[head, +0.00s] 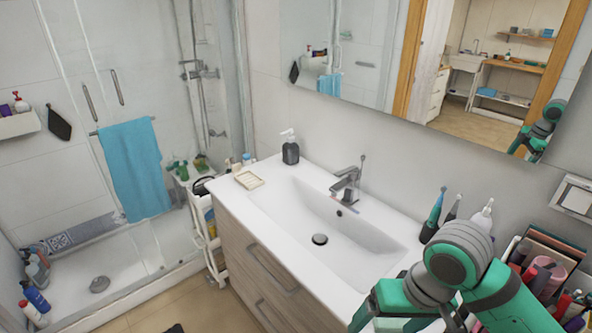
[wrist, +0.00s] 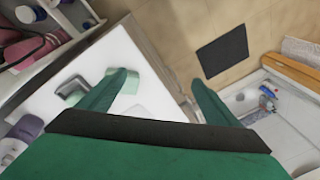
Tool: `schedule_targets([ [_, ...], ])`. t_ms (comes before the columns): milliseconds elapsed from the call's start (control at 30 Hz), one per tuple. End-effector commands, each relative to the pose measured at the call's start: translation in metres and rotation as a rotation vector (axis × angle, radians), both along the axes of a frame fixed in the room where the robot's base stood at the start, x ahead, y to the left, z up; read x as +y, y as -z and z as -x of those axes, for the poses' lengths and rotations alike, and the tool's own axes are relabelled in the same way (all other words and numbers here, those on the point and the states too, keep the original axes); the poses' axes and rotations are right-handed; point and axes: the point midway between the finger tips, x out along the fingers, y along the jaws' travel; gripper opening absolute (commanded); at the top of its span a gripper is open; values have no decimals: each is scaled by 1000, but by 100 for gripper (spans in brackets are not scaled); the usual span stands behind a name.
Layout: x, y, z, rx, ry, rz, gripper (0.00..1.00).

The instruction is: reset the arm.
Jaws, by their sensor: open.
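My gripper (head: 404,322) is at the lower right of the head view, over the near right end of the white washbasin counter (head: 262,205). Its green fingers run down to the bottom edge of that view. In the wrist view my gripper (wrist: 159,82) has its two fingers spread well apart, with nothing held between them. A pale green block-like thing (wrist: 134,79) shows partly behind the left finger in the wrist view. I cannot tell how far below the finger it is.
A tap (head: 347,184) stands behind the basin, and a soap dispenser (head: 290,148) stands at its far left. Toothbrush holders (head: 432,220) and a crowded cosmetics cart (head: 548,262) are close to my arm on the right. A dark mat (wrist: 222,52) lies on the floor.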

Motion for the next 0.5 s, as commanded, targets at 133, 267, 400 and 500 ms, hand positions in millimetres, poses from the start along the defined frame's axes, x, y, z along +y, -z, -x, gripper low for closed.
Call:
schedule_targets([
  [133, 37, 0, -28, -109, -40, -97, 84],
  [267, 81, -5, -59, -243, -75, -217, 84],
  [400, 127, -18, -90, -399, -95, -359, 84],
  [500, 157, -30, -108, -503, -97, -458, 84],
])
